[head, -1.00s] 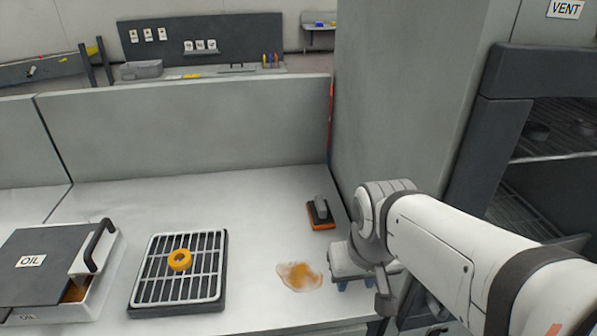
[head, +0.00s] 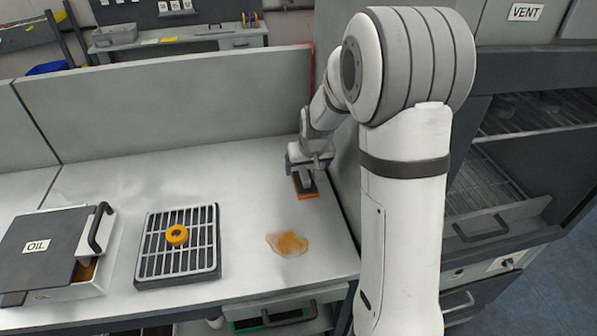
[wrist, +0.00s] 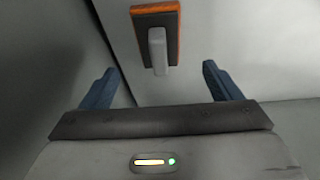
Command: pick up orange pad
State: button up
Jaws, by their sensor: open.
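The orange pad (head: 305,188) lies on the white counter near the back right corner, by the grey cabinet side. In the wrist view, the pad (wrist: 172,50) shows an orange edge, a dark top and an upright grey handle (wrist: 158,50). My gripper (wrist: 157,80) is open, with one blue finger on each side of the handle's line. The handle is between and a little beyond the fingertips, with no contact visible. In the head view, my gripper (head: 302,172) is over the pad and hides its handle and back part.
An orange-brown spill (head: 288,243) lies on the counter in front of the pad. A low grey wall (head: 180,105) closes the counter's back.

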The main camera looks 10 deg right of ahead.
aim_at(305, 173)
jog(key=shift+w+f, duration=0.5)
jog(key=shift+f, duration=0.05)
jog(key=shift+p+x, duration=1.05)
jog(key=shift+x, duration=2.5)
jog(key=shift+w, duration=0.1)
jog(key=shift+c, duration=0.4)
jog(key=c, duration=1)
notch_tip(305, 173, up, 10)
jog(key=shift+r+b, duration=0.1)
jog(key=shift+b, duration=0.8)
jog(key=shift+c, duration=0.2)
